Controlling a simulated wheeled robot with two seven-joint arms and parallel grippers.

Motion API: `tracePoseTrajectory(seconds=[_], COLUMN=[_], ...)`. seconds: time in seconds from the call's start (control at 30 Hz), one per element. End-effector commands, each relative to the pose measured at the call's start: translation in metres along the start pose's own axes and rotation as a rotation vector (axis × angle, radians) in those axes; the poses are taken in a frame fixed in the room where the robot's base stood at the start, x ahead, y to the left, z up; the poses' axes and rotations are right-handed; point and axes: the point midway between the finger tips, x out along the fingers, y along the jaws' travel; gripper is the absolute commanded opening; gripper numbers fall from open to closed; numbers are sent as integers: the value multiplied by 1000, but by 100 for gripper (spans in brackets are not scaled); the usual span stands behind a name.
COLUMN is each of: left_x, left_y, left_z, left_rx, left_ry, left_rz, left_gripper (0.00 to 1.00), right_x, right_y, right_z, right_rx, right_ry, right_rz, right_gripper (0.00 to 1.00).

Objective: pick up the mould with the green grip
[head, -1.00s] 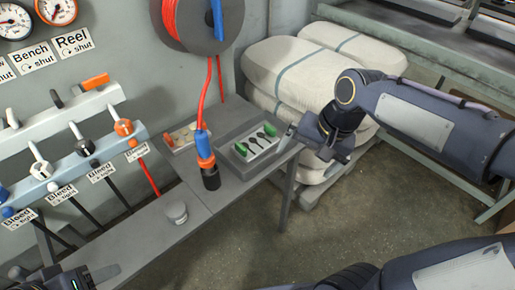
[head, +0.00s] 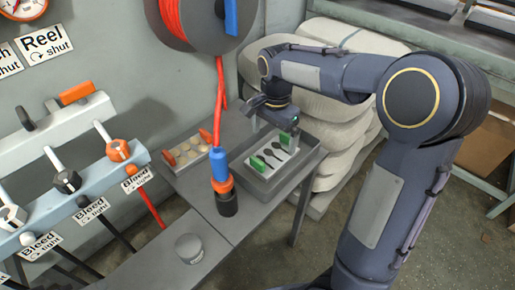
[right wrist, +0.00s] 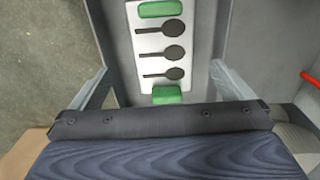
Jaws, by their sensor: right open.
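The mould with the green grips (head: 271,156) is a white plate with dark spoon-shaped hollows and a green block at each end. It lies in a grey tray on the bench. It also shows in the right wrist view (right wrist: 148,58), at the top centre. My right gripper (head: 272,122) is over the far end of the mould. In the right wrist view my right gripper (right wrist: 160,84) is open, with one finger on each side of the mould's line and nothing held. Its height above the mould is hard to tell. My left gripper is not in view.
Left of the tray lies a mould with orange grips (head: 191,152) and round hollows. A blue and orange hose nozzle (head: 221,175) hangs on a red hose close to the tray. A grey round pot (head: 189,247) stands nearer. White sacks (head: 340,130) are stacked behind.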

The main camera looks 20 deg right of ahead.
Motion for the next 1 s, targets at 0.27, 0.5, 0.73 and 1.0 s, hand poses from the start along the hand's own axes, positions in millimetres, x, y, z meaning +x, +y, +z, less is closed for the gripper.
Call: tracePoseTrajectory(seconds=[0.27,0.5,0.73,1.0], left_x=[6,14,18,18], left_y=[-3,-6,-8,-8], left_z=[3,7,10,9], left_rx=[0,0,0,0], left_ry=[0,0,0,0], left_rz=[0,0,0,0], left_gripper=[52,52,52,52], right_x=[24,56,79,80], right_y=[0,3,3,3], right_z=[-1,-8,-9,-9], right_rx=[6,5,4,4], right_ry=[2,1,2,2], right_rz=[7,8,5,4], right_gripper=[100,100,100,96])
